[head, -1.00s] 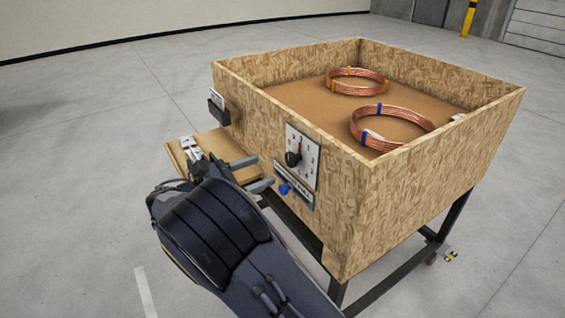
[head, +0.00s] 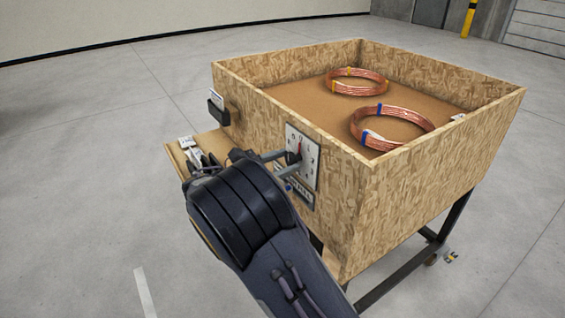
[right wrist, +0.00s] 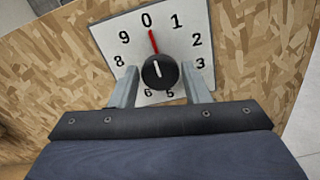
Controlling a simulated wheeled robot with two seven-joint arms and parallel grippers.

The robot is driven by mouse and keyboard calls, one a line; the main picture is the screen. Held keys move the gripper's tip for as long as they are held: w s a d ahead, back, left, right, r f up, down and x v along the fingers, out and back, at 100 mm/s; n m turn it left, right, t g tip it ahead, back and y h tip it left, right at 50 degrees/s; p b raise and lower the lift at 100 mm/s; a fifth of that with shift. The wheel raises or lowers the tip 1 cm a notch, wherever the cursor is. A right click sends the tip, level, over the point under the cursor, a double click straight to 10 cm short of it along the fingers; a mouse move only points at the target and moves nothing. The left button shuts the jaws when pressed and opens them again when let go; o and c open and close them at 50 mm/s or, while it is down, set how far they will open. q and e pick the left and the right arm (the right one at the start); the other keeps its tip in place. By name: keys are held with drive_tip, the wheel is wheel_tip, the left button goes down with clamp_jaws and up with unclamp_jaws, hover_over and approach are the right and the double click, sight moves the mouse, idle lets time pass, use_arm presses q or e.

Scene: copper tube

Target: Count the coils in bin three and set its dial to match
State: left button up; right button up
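The wooden bin (head: 430,195) stands on a dark frame. Two copper coils lie on its floor: one at the back with yellow bands (head: 357,82) and one nearer the front with blue and white bands (head: 391,128). The white dial plate (head: 303,152) is on the bin's front-left face. In the right wrist view, its black knob (right wrist: 160,71) has a white line, and the red pointer (right wrist: 153,42) is close to 0. My right gripper (right wrist: 160,88) is open, with one finger on each side of the knob; contact is unclear. My left gripper is not in view.
A small wooden shelf (head: 180,152) with metal pieces juts out beside the bin. A black holder with a white card (head: 217,108) is on the same face. A label below the dial is partly hidden by my arm. The grey floor around is clear.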

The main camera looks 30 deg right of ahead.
drive_tip(key=c, duration=0.6)
drive_tip(key=shift+o, duration=0.2)
drive_tip(key=shift+m, duration=0.4)
drive_tip(key=shift+f+m, duration=0.1)
drive_tip(key=shift+m, duration=0.9)
drive_tip(key=m+b, duration=0.1)
drive_tip(key=m, duration=0.1)
drive_tip(key=shift+s+m, duration=0.1)
drive_tip(key=shift+m, duration=0.3)
drive_tip(key=m+b, duration=0.2)
drive_tip(key=m, duration=0.2)
drive_tip(key=shift+f, duration=0.2)
drive_tip(key=shift+m+b, duration=1.1)
drive_tip(key=shift+m, duration=1.1)
drive_tip(key=shift+r, duration=0.1)
